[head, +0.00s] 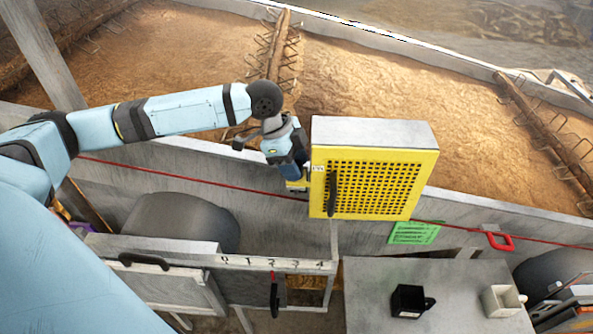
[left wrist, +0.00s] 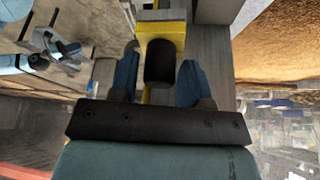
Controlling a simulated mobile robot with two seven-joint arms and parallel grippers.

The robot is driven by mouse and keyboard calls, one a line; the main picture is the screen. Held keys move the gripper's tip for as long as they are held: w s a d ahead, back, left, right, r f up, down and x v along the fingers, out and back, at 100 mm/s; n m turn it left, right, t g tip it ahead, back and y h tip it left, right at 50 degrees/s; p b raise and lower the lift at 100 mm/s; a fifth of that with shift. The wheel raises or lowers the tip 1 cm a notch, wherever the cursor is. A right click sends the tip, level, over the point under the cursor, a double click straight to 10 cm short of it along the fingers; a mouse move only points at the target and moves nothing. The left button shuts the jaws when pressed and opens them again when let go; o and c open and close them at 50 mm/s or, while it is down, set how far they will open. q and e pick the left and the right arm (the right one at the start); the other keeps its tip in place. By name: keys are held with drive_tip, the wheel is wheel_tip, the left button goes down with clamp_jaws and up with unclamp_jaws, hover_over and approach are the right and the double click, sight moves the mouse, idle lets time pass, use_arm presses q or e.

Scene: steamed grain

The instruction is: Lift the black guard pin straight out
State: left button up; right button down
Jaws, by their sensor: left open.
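The black guard pin (left wrist: 160,62) appears in the left wrist view as a dark rounded block in a yellow bracket (left wrist: 162,28). My left gripper (left wrist: 159,80) is open, with one blue finger on each side of it and gaps between. In the head view my left gripper (head: 296,178) points down at the left side of the yellow perforated guard box (head: 372,183). It hides the pin there. What looks like my right gripper (left wrist: 66,54) shows small at the left of the left wrist view; its jaws are unclear. It is not in the head view.
A black handle (head: 332,193) stands on the yellow guard's face, close to my left gripper. A red cord (head: 200,178) runs along the grey wall. A bed of grain (head: 400,100) lies behind.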

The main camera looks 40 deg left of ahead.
use_arm(q)
drive_tip(key=shift+c, duration=0.2)
drive_tip(key=c, duration=0.6)
drive_tip(key=shift+r, duration=0.1)
drive_tip(key=shift+c, duration=0.2)
wheel_tip(320, 180, up, 20)
drive_tip(key=b, duration=0.1)
drive_tip(key=shift+b, duration=0.3)
